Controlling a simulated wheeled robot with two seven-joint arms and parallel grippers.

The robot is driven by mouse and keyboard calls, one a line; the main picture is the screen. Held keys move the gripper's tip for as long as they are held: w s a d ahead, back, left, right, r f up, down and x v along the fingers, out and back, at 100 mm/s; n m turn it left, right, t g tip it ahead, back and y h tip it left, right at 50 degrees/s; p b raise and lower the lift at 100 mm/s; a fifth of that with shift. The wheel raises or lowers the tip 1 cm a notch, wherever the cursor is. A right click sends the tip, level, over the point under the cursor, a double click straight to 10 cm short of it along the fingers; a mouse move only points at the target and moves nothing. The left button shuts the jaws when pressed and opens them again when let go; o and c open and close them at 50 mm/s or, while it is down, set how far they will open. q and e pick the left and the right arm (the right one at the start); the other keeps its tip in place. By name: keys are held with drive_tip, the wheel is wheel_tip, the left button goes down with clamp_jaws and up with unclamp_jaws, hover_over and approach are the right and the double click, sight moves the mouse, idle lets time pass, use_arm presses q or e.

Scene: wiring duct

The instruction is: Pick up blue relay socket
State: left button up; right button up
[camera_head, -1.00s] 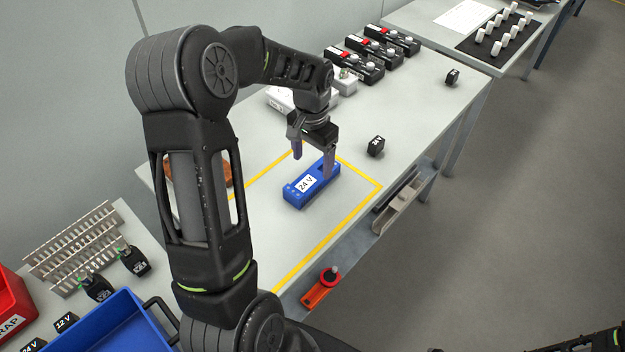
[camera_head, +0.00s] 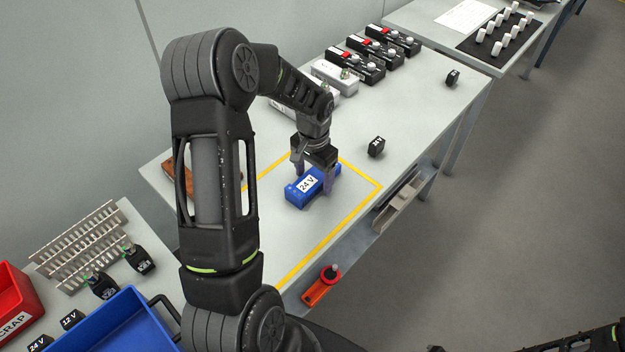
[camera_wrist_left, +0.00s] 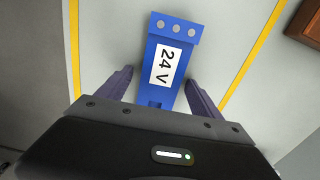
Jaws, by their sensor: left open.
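The blue relay socket (camera_head: 302,192) with a white "24 V" label lies on the grey table inside a yellow taped outline. My left gripper (camera_head: 313,183) is over its far right end, fingers pointing down, one on each side of it. In the left wrist view the socket (camera_wrist_left: 171,52) runs up from between the two open fingers of the gripper (camera_wrist_left: 158,92), with a visible gap on both sides. Its lower end is partly hidden by the gripper body. Part of my right arm shows at the bottom right of the head view, but its gripper cannot be made out.
Black and grey boxes (camera_head: 360,66) stand at the table's back. A small black block (camera_head: 376,146) sits right of the socket. A brown block (camera_head: 180,180) is partly behind my left arm. A blue bin (camera_head: 110,325) and red scrap bin (camera_head: 18,305) are at lower left.

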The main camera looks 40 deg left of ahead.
use_arm(q)
drive_tip(key=shift+c, duration=0.2)
idle(0.3)
drive_tip(key=c, duration=1.5)
